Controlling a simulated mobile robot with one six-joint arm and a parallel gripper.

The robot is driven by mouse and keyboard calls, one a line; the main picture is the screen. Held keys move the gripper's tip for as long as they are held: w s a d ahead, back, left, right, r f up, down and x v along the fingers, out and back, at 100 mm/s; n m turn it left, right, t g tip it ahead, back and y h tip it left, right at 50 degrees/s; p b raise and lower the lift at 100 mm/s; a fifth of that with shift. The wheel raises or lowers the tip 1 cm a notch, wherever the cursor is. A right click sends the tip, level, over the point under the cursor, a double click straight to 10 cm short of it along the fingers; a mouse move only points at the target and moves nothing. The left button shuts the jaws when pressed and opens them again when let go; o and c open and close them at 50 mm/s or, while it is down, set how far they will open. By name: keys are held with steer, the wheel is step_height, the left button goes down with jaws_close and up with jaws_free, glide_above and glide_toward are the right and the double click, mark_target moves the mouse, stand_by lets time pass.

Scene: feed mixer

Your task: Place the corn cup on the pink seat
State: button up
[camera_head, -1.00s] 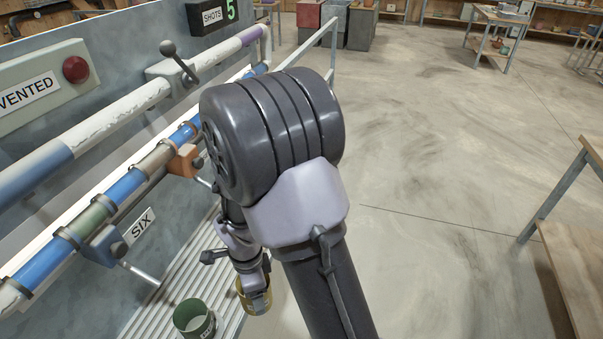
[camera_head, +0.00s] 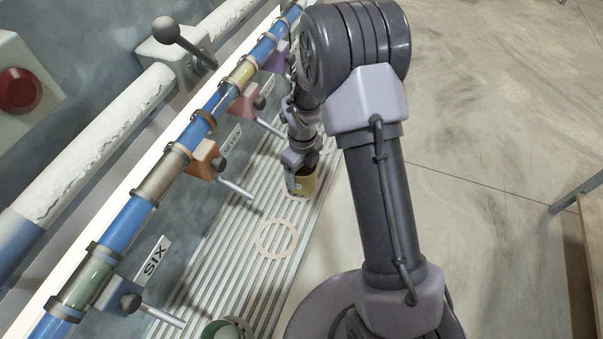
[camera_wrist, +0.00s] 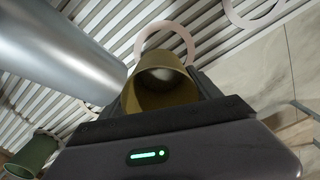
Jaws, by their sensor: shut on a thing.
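My gripper (camera_head: 300,172) is shut on a yellow-olive cup (camera_head: 306,184), which I take to be the corn cup. In the wrist view my gripper (camera_wrist: 160,105) has the cup (camera_wrist: 150,92) between its fingers, with a pale patch inside it. A pinkish ring (camera_head: 291,196) on the ribbed rack, likely the pink seat, shows partly from under the cup in the head view. In the wrist view a pinkish ring (camera_wrist: 181,30) is partly hidden behind the cup. Whether the cup touches the rack is unclear.
A cream ring (camera_head: 262,247) lies bare on the ribbed rack (camera_head: 215,265). A green cup (camera_head: 228,330) stands nearer; it also shows in the wrist view (camera_wrist: 36,150). Pipes, a pink valve (camera_head: 245,101), an orange valve (camera_head: 203,160) and their metal spouts line the left.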

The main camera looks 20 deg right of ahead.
steer(key=shift+w+f, duration=0.15)
steer(key=shift+w, duration=0.9)
steer(key=shift+w+d+f+b, duration=0.1)
steer(key=shift+f+b, duration=0.45)
steer(key=shift+f, duration=1.15)
steer(key=shift+f, duration=0.1)
steer(key=shift+f+b, duration=0.15)
steer(key=shift+b, duration=0.15)
steer(key=o, duration=1.4)
